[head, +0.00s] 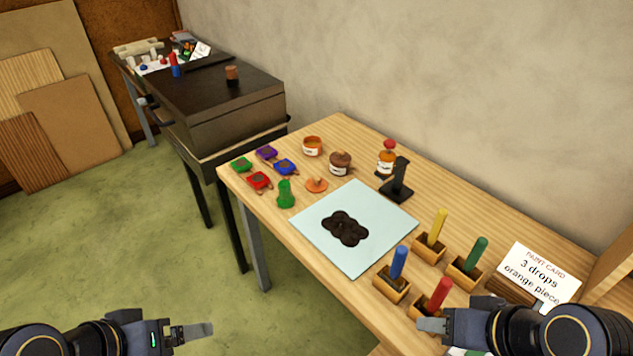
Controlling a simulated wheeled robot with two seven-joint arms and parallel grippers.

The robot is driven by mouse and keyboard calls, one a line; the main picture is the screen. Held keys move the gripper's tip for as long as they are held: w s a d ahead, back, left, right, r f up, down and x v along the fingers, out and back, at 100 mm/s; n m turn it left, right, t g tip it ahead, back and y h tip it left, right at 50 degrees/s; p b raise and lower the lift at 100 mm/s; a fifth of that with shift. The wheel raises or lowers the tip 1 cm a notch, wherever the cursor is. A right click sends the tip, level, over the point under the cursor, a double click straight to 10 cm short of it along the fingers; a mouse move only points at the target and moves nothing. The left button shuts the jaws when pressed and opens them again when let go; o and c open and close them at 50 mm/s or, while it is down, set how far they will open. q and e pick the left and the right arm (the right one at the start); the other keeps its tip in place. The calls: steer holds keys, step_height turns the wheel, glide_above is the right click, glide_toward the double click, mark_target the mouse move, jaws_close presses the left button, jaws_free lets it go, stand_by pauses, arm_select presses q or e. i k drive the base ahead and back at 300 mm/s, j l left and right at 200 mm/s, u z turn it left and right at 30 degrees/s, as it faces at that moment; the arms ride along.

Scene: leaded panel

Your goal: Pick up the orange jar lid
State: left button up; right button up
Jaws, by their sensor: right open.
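The orange jar lid (317,185) lies flat on the wooden table, just left of the pale blue mat's far corner. An open jar with orange contents (312,147) stands behind it. My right gripper (432,325) is at the bottom right, over the table's near edge beside the red marker, well away from the lid. It is open and looks empty. My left gripper (195,333) is at the bottom left, over the green floor and off the table. Its jaws show edge-on, so their opening is unclear.
The pale blue mat (390,215) bears a dark flower-shaped piece (345,229). Upright markers in wooden holders (391,287) and a paint card (538,272) stand nearer me.

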mark_target(315, 185)
steer(key=z, duration=0.35)
steer(key=i+j+z, duration=0.3)
steer(key=j, duration=0.3)
steer(key=i+j+z, duration=0.35)
steer(key=j, duration=0.3)
steer(key=j+z, duration=0.15)
steer(key=j, duration=0.15)
steer(key=i+j, duration=0.15)
steer(key=j, duration=0.25)
steer(key=i+j, duration=0.1)
steer(key=j, duration=0.25)
steer(key=i+j, duration=0.15)
steer(key=j, duration=0.25)
